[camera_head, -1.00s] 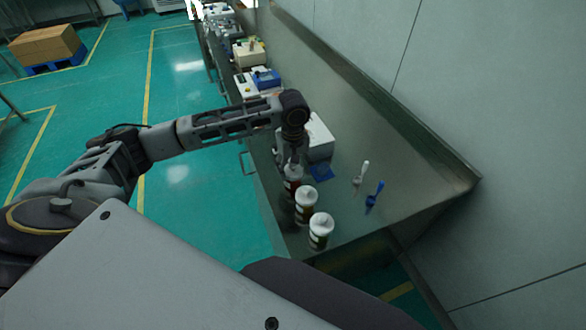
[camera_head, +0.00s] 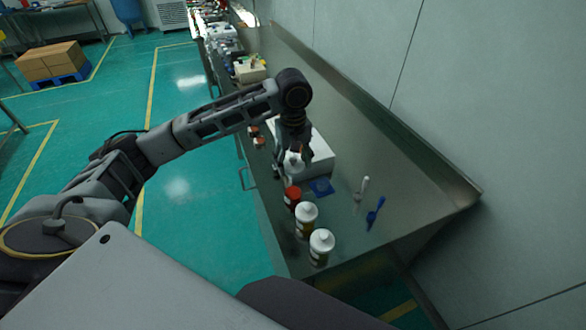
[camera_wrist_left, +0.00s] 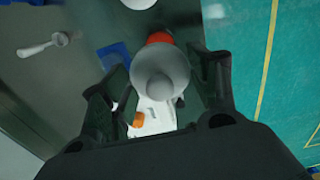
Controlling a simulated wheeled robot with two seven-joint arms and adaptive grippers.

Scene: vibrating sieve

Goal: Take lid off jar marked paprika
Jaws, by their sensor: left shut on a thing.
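Three jars stand in a row near the table's front edge in the head view. The farthest is open, with red contents at its top (camera_head: 292,194); I cannot read its label. The middle jar (camera_head: 306,218) and the nearest jar (camera_head: 321,246) wear white lids. My left gripper (camera_head: 294,163) is shut on a white knobbed lid (camera_head: 291,160), held above and a little beyond the open red jar, apart from it. In the left wrist view the lid (camera_wrist_left: 160,78) sits between the fingers, partly covering the red jar (camera_wrist_left: 159,38). My right gripper is not in view.
A white box-shaped device (camera_head: 315,158) stands close behind the gripper. A blue piece (camera_head: 321,186) lies by it. A white scoop (camera_head: 361,190) and a blue scoop (camera_head: 375,212) lie to the right. Bare table (camera_head: 400,185) lies beyond them.

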